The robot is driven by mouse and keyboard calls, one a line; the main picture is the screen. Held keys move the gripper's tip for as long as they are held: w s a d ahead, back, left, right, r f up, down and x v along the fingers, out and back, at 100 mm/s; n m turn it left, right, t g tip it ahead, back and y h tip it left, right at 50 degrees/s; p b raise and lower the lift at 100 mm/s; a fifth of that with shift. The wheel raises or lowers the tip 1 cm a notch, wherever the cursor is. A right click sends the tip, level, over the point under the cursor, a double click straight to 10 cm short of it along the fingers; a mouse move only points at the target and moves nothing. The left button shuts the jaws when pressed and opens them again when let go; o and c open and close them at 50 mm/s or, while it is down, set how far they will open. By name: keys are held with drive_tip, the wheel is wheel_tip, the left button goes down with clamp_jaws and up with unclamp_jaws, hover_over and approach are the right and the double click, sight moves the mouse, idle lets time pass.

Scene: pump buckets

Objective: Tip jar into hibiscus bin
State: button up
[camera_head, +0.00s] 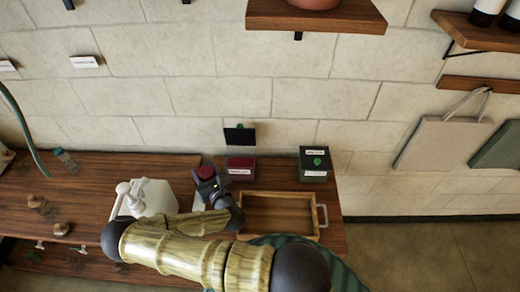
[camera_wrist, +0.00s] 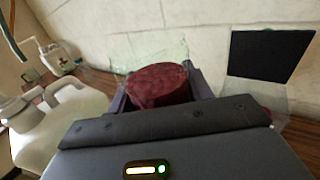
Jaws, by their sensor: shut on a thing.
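A jar with dark red contents (camera_head: 207,171) is held between the fingers of my gripper (camera_head: 211,183), above the wooden counter. In the wrist view the dark red jar (camera_wrist: 161,84) sits between the two fingers; its lower part is hidden by my gripper (camera_wrist: 160,100). Its round top shows, and its exact tilt is hard to tell. A clear bin with dark red contents and a white label (camera_head: 240,166), apparently the hibiscus bin, stands just right of the jar at the wall. The label is too small to read.
A dark bin with a green knob-like spot (camera_head: 314,164) stands farther right. A wooden tray (camera_head: 322,213) lies in front of the bins. A white pump jug (camera_head: 152,197) stands left of my gripper, also in the wrist view (camera_wrist: 62,122).

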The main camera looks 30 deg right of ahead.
drive_tip(key=shift+s+r, duration=0.1)
drive_tip(key=shift+d, duration=0.1)
drive_tip(key=shift+d+f, duration=0.15)
drive_tip(key=shift+f, duration=0.05)
drive_tip(key=d+f+m+g+h+b, duration=0.2)
drive_tip(key=d+h+b, duration=0.4)
drive_tip(key=d+b, duration=0.4)
drive_tip(key=d+f+m+g+h+b, duration=0.3)
drive_tip(key=d+m+h+b, duration=0.4)
drive_tip(key=d+b, duration=0.4)
drive_tip(key=d+f, duration=0.1)
drive_tip(key=d, duration=0.2)
drive_tip(key=shift+g+p, duration=0.3)
